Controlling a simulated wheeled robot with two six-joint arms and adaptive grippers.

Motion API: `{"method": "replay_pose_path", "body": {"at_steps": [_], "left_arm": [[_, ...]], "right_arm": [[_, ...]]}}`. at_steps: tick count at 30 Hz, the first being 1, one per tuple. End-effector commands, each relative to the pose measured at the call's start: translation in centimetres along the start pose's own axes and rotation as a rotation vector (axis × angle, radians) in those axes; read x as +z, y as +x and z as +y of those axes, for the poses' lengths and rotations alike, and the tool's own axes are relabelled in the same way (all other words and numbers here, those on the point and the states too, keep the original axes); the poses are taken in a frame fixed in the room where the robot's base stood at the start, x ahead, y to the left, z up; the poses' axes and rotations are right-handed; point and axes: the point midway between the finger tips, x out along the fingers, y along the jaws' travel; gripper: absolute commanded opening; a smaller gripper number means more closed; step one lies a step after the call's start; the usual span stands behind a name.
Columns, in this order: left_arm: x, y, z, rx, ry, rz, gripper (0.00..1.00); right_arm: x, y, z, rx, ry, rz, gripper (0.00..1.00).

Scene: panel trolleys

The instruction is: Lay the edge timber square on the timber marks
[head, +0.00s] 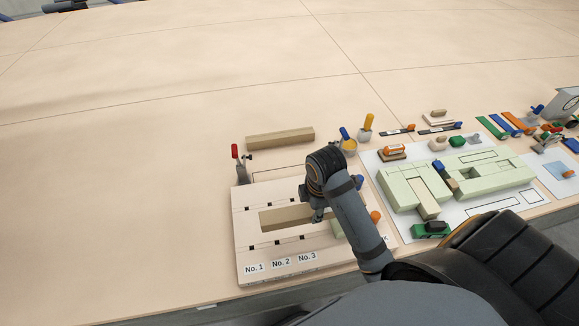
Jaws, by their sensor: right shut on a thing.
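A tan wooden timber (284,219) lies along the pale board (262,196), running left to right between two rows of small dark marks. My right gripper (318,214) is shut on this timber near its right part. My wrist and forearm hide the timber's right end and part of the board. I cannot tell whether the timber rests on the board or sits just above it. A second, similar timber (280,139) lies on the table behind the board. My left gripper is not in view.
A red-handled clamp (237,155) stands at the board's back left corner. Labels No. 1, No. 2 and No. 3 (281,262) line its front. To the right, a white sheet (402,222) carries pale green blocks (490,174) and a green tool (431,230). The table's left side is clear.

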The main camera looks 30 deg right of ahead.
Motion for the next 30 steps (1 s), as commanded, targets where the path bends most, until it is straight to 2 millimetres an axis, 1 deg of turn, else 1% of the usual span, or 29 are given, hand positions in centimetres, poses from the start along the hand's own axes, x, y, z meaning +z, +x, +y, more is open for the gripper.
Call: {"method": "replay_pose_path", "body": {"at_steps": [1,3,5,8,12,15,19,21,25,30], "left_arm": [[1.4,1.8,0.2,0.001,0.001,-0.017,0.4],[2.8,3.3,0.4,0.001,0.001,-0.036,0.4],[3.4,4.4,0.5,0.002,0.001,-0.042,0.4],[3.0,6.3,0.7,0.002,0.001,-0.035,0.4],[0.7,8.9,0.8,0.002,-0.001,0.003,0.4],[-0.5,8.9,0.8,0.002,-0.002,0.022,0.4],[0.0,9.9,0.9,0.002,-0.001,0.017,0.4],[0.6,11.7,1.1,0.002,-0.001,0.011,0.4],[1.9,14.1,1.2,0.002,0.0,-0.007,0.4],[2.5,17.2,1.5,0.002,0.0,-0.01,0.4]], "right_arm": [[0.0,1.1,0.2,0.027,0.0,0.001,0.0],[0.0,1.5,0.5,0.066,0.001,0.001,0.0],[-0.1,1.7,0.9,0.1,0.0,0.002,0.0],[-0.1,1.9,1.4,0.156,0.001,0.002,0.0],[-0.1,2.5,2.4,0.271,0.002,0.003,0.0],[-0.1,2.5,3.3,0.367,0.003,0.003,0.0],[0.0,3.0,4.5,0.484,0.002,0.002,0.0],[-0.1,3.4,5.4,0.486,0.0,0.003,0.0],[-0.2,3.6,6.2,0.484,-0.001,0.005,0.0],[-0.1,3.6,7.1,0.483,0.0,0.002,0.0]]}}
